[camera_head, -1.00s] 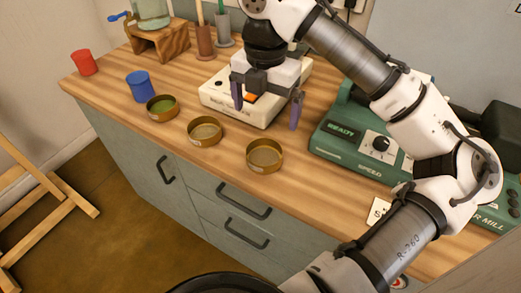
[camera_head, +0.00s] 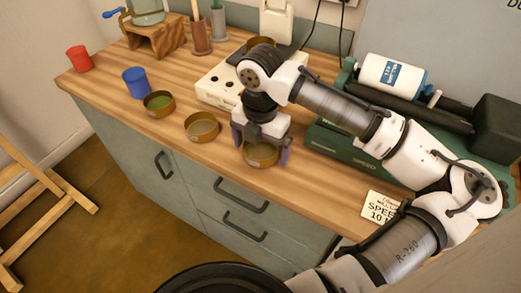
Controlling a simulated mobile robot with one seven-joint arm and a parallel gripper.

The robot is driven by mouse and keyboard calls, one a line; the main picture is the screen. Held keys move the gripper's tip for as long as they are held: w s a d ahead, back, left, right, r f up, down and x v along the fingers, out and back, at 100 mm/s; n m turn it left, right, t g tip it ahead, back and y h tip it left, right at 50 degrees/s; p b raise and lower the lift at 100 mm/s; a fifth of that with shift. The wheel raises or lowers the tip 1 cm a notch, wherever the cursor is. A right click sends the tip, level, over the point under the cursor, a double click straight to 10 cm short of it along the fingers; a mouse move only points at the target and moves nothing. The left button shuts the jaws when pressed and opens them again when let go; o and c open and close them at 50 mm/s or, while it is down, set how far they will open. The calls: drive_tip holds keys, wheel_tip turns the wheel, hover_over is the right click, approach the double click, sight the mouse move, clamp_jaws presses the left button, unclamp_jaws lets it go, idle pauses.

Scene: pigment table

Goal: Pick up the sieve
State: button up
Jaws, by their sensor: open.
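Three round brass sieves stand in a row near the front edge of the wooden counter. The left sieve (camera_head: 159,103) holds green powder. The middle sieve (camera_head: 201,127) has a plain mesh. The right sieve (camera_head: 262,157) is partly hidden by my gripper (camera_head: 261,150). My gripper points down over the right sieve with its purple fingers open, one on the left and one on the right of it. I cannot tell whether the fingers touch its rim. Another brass ring (camera_head: 261,43) shows on the white device (camera_head: 218,85), partly hidden by my arm.
The green mill (camera_head: 340,148) with a white jar (camera_head: 392,74) stands to the right. A blue cup (camera_head: 137,83) and a red cup (camera_head: 79,59) stand left. A speed card (camera_head: 381,207) lies front right. Bare counter (camera_head: 115,75) shows between the cups.

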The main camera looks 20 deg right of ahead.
drive_tip(key=shift+c, duration=0.3)
drive_tip(key=c, duration=1)
drive_tip(key=shift+r, duration=0.2)
